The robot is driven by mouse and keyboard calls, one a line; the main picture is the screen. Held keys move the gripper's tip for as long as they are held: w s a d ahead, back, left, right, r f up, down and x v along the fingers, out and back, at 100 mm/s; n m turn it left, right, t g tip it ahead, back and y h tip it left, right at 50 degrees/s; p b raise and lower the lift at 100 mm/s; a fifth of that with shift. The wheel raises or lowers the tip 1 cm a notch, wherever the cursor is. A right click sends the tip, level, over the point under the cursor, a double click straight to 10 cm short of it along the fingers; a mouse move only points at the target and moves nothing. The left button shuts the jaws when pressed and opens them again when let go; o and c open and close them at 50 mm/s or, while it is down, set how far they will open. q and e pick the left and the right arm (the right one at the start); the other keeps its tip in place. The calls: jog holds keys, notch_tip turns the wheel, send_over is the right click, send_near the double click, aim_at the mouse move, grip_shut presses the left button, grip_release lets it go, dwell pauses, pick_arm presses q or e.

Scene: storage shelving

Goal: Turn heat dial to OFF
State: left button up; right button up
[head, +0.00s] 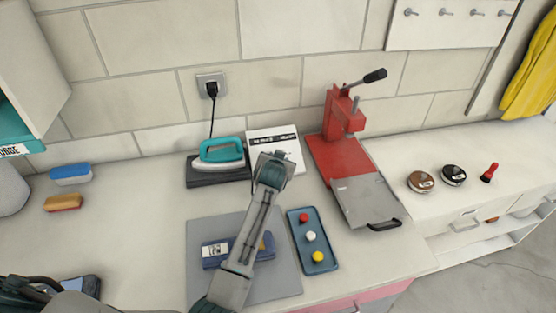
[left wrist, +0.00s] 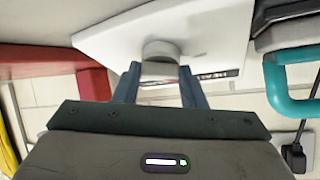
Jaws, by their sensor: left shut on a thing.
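The heat dial (left wrist: 161,49) is a short light grey knob on a white unit (left wrist: 110,38) in the left wrist view. My left gripper (left wrist: 160,78) has one finger on each side of the dial and is shut on it. My right gripper is not in view.
A teal-handled iron (head: 218,152) stands left of the unit, plugged into a wall socket (head: 212,85). A red press (head: 340,155) stands to the right. A blue tray (head: 300,253) with coloured knobs and a grey mat (head: 203,285) lie in front.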

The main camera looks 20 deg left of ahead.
pick_arm(q)
jog(key=o, duration=1)
jog(key=b+v, duration=0.2)
jog(key=v, duration=0.8)
jog(key=shift+s+r, duration=0.2)
jog(key=shift+s, duration=0.15)
jog(key=shift+r, duration=0.1)
